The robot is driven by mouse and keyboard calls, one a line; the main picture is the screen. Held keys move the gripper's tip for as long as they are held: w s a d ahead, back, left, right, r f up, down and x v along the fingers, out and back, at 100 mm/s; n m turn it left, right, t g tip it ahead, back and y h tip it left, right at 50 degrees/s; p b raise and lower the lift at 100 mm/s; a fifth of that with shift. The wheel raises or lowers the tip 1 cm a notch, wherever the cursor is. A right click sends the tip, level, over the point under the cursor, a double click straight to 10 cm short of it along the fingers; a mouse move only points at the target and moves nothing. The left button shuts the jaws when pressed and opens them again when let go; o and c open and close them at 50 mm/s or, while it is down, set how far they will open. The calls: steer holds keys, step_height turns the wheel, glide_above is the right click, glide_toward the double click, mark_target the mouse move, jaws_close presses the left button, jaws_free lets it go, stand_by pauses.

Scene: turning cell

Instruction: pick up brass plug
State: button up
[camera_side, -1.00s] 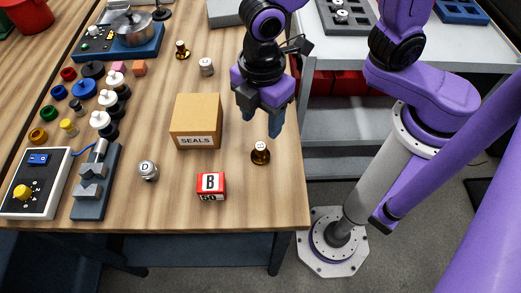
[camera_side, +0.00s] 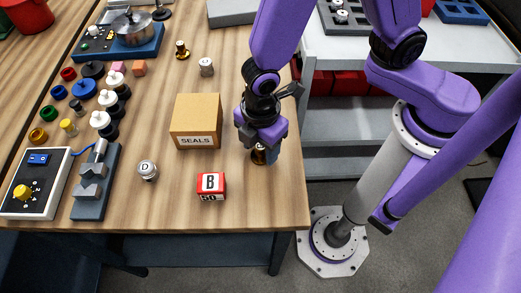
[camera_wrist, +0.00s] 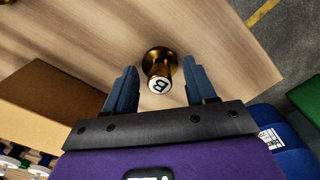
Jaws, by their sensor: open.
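A brass plug (camera_side: 258,155) with a wide base stands upright on the wooden table near its right edge. In the side view my gripper partly hides it. In the wrist view the brass plug (camera_wrist: 159,66) shows a white top marked with a black letter that looks like B. My gripper (camera_wrist: 161,88) is open, with one blue finger on each side of the plug and a gap on both sides. In the side view my gripper (camera_side: 264,148) is low over the table at the plug. Another brass plug (camera_side: 182,50) stands at the back of the table.
A cardboard SEALS box (camera_side: 197,121) stands close to the left of my gripper. A red B block (camera_side: 211,186) and a grey plug marked D (camera_side: 148,171) are at the front. A grey knob (camera_side: 206,67) stands behind the box. The table's right edge is near.

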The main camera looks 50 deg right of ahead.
steer(key=shift+f, duration=0.15)
jaws_close()
steer(key=shift+r, duration=0.85)
steer(key=s+d+r, duration=0.9)
steer(key=d+r, duration=0.1)
steer(key=r, duration=0.1)
steer(key=shift+s+r, duration=0.15)
steer(key=shift+s, duration=0.15)
